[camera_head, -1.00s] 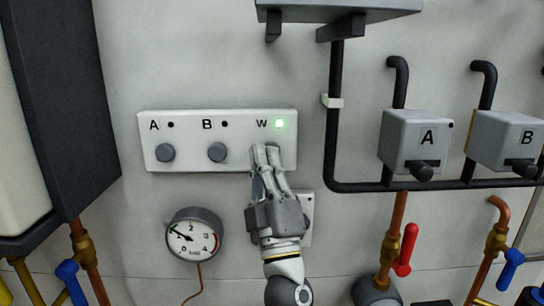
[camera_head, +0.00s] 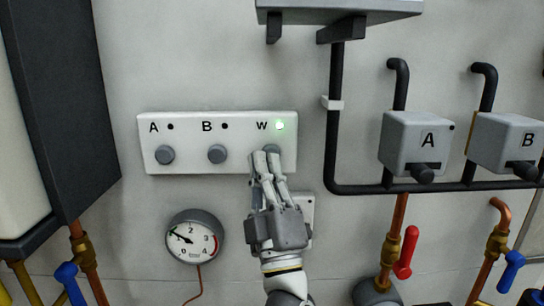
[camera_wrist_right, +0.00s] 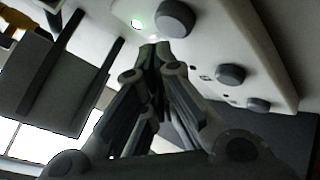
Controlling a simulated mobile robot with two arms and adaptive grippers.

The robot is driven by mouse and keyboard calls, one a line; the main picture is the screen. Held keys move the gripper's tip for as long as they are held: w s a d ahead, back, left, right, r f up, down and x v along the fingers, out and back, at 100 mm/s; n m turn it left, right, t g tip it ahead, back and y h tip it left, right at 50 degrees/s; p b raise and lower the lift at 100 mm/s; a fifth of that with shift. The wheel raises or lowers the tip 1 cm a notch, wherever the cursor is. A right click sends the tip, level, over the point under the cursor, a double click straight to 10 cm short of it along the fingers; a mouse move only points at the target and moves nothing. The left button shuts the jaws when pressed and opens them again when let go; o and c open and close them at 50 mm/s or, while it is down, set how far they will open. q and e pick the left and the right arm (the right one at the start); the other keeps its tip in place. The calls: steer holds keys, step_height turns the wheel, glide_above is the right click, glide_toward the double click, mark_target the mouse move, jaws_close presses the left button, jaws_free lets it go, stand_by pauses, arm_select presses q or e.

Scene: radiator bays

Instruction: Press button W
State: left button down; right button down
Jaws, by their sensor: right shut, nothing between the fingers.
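The white panel (camera_head: 190,131) on the wall carries three round grey buttons marked A, B and W. Button W (camera_head: 274,150) is at the right end, partly hidden behind my fingers. The lamp (camera_head: 279,126) beside its letter glows green; the lamps at A and B are dark. My left gripper is not in view.
A round gauge (camera_head: 193,237) hangs below the panel. A black pipe (camera_head: 334,130) runs down right of it, near grey boxes A (camera_head: 416,140) and B (camera_head: 506,142). A red lever (camera_head: 406,252) is lower right. A dark cabinet (camera_head: 68,110) stands left.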

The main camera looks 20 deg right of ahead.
steer(key=s, duration=0.2)
steer(key=s+a, duration=0.1)
steer(key=s, duration=0.1)
steer(key=shift+s+a, duration=0.15)
steer(key=shift+s, duration=0.15)
